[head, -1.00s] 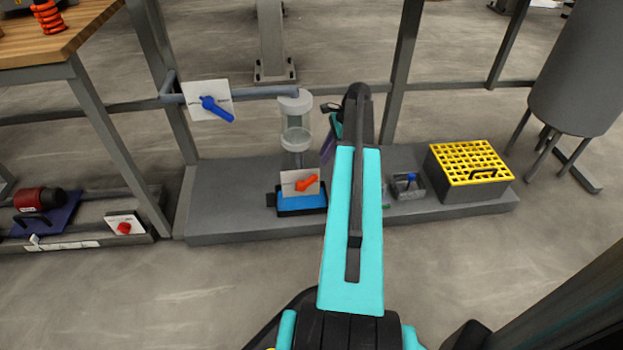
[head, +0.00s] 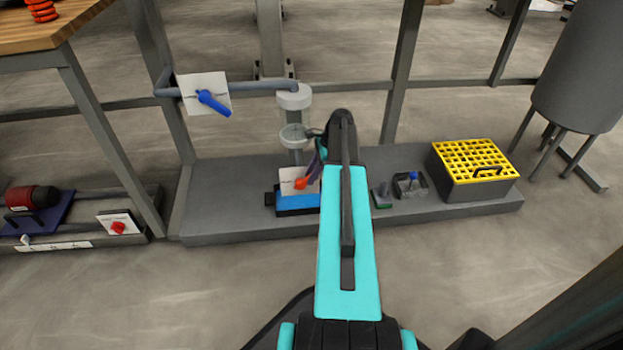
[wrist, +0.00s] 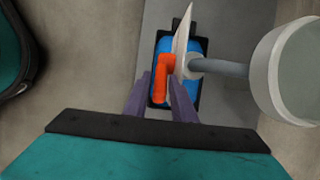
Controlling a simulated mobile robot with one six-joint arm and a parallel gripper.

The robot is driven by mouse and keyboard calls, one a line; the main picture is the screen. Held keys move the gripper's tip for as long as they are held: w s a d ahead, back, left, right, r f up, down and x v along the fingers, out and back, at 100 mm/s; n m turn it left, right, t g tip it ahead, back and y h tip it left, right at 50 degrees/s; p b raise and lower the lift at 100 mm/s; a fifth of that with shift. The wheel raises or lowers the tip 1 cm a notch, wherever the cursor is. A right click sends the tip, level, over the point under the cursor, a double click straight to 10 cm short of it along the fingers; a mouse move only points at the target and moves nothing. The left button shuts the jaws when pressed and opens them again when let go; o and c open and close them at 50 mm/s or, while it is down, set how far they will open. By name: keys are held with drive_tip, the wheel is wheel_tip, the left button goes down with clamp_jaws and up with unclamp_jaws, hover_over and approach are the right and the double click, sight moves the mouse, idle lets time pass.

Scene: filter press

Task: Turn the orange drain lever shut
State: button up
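The orange drain lever (head: 301,183) sits on a small white plate (head: 290,177), low in front of the clear cylinder, above a blue tray (head: 296,203). In the wrist view the lever (wrist: 162,77) lies ahead of my gripper (wrist: 158,82). Its two purple fingers are apart, one on each side of the lever's lower end. I cannot tell whether either finger touches it. The white plate shows nearly edge-on in the wrist view (wrist: 181,45). In the head view my gripper (head: 314,166) is just right of the lever and partly hidden by my arm.
The clear cylinder (head: 294,115) stands right behind the lever, and shows close at the right in the wrist view (wrist: 300,75). A blue lever (head: 212,102) is on the pipe above left. A yellow-topped crate (head: 472,165) stands right on the grey platform (head: 230,200).

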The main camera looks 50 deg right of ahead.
drive_tip(key=shift+w+a+f, duration=0.1)
drive_tip(key=shift+a+f, duration=0.05)
drive_tip(key=shift+f, duration=0.25)
clamp_jaws()
drive_tip(key=shift+d, duration=0.3)
drive_tip(key=shift+a, duration=0.2)
drive_tip(key=shift+a+r, duration=0.1)
